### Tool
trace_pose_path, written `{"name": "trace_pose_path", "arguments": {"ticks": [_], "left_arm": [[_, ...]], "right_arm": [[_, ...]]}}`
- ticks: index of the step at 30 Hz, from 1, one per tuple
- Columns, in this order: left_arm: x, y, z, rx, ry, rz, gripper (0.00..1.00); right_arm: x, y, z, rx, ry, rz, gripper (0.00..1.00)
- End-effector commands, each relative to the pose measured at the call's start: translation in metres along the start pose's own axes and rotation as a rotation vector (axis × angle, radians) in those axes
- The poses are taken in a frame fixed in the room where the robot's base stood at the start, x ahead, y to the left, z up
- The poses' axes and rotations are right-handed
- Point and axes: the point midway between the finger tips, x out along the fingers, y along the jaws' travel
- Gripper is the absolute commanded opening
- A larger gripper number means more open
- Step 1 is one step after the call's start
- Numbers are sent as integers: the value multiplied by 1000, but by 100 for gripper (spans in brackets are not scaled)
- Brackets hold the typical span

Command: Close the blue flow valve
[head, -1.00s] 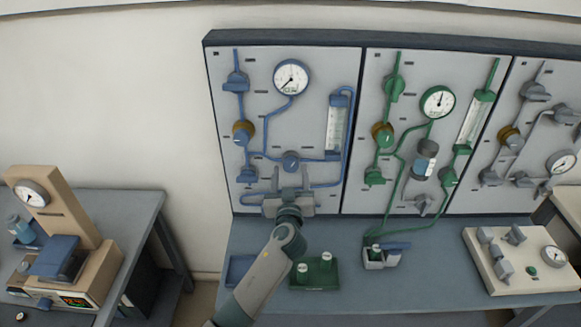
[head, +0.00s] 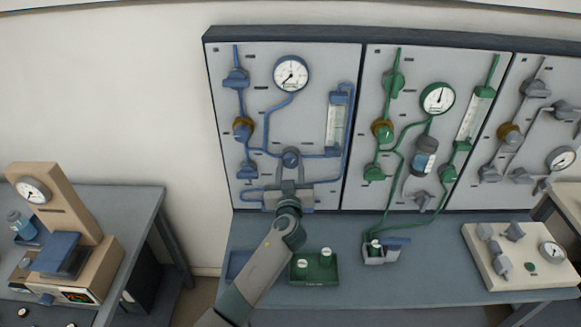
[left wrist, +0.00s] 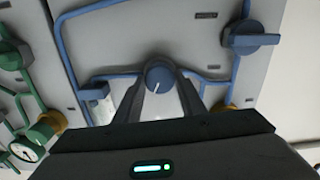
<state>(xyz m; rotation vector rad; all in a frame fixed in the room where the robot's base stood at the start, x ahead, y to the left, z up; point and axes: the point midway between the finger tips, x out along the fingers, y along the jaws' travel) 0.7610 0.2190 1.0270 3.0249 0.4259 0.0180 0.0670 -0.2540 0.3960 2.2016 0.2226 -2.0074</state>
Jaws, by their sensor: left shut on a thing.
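The blue panel's round blue knob (head: 291,157) sits on the pipe below the gauge, in the middle of the left panel. I take it for the blue flow valve. My left gripper (head: 290,172) reaches up to it from below and is shut on it. In the left wrist view the knob (left wrist: 160,76) shows a white pointer mark and sits between the two dark fingers of the gripper (left wrist: 160,88). The mark points nearly straight down there, tilted slightly. My right gripper is not in view.
A blue flow tube (head: 334,126) and pressure gauge (head: 291,73) are on the same panel, with blue handles (head: 237,79) at its left. A green-piped panel (head: 402,65) stands to the right. A green tray (head: 314,269) with small bottles lies on the bench below.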

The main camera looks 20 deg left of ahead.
Motion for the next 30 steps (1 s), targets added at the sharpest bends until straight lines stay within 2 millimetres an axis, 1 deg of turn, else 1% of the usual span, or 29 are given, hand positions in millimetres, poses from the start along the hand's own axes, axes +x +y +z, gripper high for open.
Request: {"name": "trace_pose_path", "arguments": {"ticks": [5,11,21,30], "left_arm": [[0,0,1,43,0,0,14],[0,0,1,148,2,-1,14],[0,1,1,436,1,-1,14],[0,1,0,722,1,0,14]], "right_arm": [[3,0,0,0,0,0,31],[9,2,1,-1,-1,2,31],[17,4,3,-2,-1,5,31],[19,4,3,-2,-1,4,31]]}}
